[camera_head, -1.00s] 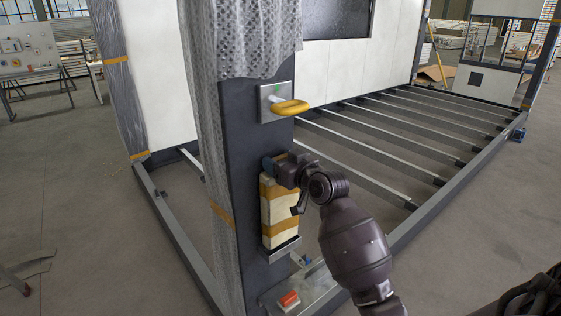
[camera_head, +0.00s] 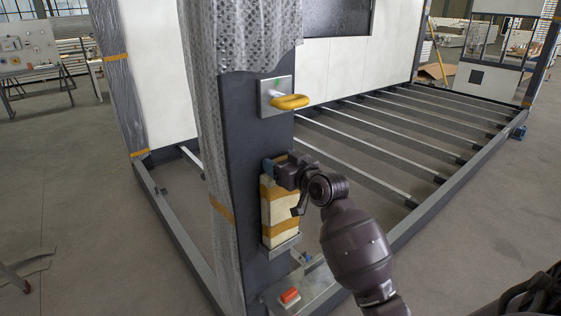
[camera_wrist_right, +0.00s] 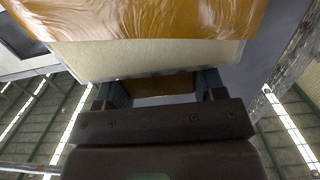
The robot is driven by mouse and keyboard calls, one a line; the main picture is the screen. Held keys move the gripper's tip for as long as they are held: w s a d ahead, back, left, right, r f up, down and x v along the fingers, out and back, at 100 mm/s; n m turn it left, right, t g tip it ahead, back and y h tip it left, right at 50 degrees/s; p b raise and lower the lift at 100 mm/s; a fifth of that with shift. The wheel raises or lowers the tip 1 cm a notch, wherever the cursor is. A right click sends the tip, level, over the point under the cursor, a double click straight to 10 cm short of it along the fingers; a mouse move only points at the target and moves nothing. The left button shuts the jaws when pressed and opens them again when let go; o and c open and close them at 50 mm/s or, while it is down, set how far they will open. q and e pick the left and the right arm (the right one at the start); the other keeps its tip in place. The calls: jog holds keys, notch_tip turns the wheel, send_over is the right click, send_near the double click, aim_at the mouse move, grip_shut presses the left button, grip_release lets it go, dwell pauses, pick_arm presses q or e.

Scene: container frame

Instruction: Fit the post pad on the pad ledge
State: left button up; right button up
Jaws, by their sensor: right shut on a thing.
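The post pad (camera_head: 279,212), a cream block with orange-brown tape bands, is upright against the front of the dark post (camera_head: 246,190). Its lower end is at the metal pad ledge (camera_head: 284,243); I cannot tell whether it rests fully on it. My right gripper (camera_head: 274,169) is shut on the pad's upper end. In the right wrist view the cream and taped pad (camera_wrist_right: 150,60) fills the top, with the fingers (camera_wrist_right: 161,88) at its end. The pad's back face is hidden. My left gripper is not in view.
A yellow ring handle (camera_head: 290,102) on a metal plate sticks out of the post above the pad. A red block (camera_head: 290,296) sits on the metal foot plate below. Plastic wrap (camera_head: 240,35) covers the post's upper part. Floor beams (camera_head: 400,125) run behind.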

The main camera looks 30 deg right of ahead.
jog(key=shift+f+b, duration=0.55)
jog(key=shift+f, duration=0.4)
dwell(0.4)
jog(key=o, duration=1.3)
jog(key=shift+c, duration=0.2)
jog(key=s, duration=1)
jog(key=shift+s+d+r, duration=0.3)
jog(key=shift+s+d, duration=0.1)
